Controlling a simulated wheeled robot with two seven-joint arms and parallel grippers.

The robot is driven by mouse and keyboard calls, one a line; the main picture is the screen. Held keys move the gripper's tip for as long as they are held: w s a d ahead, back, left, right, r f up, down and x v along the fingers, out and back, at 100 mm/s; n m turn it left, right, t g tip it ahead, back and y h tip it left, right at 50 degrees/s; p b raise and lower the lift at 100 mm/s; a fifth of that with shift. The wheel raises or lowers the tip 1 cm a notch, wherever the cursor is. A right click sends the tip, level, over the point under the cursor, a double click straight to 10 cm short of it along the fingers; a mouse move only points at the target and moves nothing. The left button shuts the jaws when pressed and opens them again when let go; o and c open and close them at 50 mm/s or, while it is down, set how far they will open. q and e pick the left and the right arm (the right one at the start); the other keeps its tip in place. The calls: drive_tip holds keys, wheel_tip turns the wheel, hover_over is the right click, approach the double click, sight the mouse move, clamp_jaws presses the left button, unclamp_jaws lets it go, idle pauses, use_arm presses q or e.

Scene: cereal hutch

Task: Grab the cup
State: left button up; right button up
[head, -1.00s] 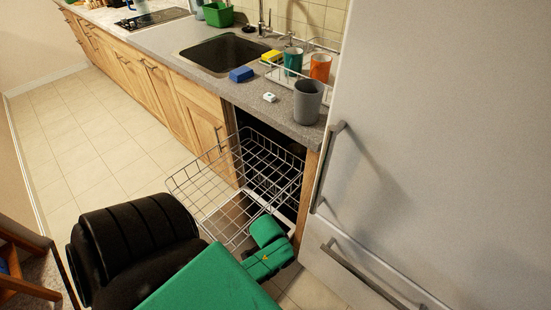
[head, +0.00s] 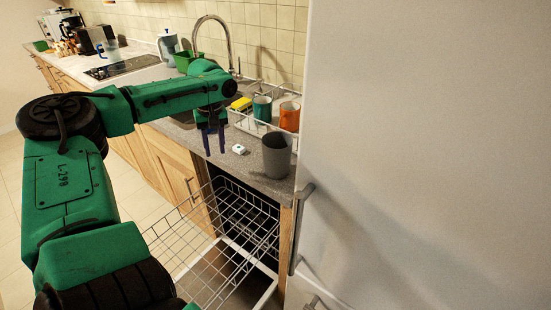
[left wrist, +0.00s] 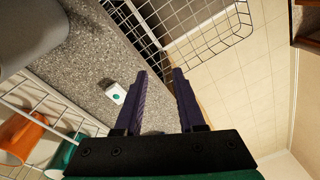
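A grey cup (head: 277,155) stands upright on the counter near its right end, beside the fridge. It also shows, cut off, at the top left of the left wrist view (left wrist: 30,32). A teal cup (head: 262,108) and an orange cup (head: 289,116) are in the wire dish rack behind it. My left gripper (head: 215,154) is over the counter's front edge, left of the grey cup and apart from it. In the left wrist view its two purple fingers (left wrist: 160,72) are spread with nothing between them. My right gripper is not in view.
A small white block (head: 239,149) lies on the counter between my left gripper and the grey cup. Below, a wire dishwasher rack (head: 215,245) is pulled out. The fridge (head: 430,150) closes off the right side. A yellow sponge (head: 241,103) is near the sink.

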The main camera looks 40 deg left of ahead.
use_arm(q)
drive_tip(key=w+d+r+n, duration=0.1)
drive_tip(key=w+d+r, duration=0.3)
drive_tip(key=d+r, duration=0.25)
wheel_tip(320, 180, up, 6)
hover_over(266, 159)
drive_tip(key=shift+n+t+h, duration=0.3)
drive_tip(key=shift+n+h, duration=0.1)
drive_tip(key=shift+h, duration=0.1)
wheel_tip(266, 159, down, 14)
drive_tip(key=p, duration=0.3)
drive_tip(key=shift+a, duration=0.15)
drive_tip(key=shift+w+a+f, duration=0.1)
drive_tip(key=shift+w+f, duration=0.05)
drive_tip(key=shift+f, duration=0.25)
drive_tip(key=shift+r, duration=0.1)
clamp_jaws()
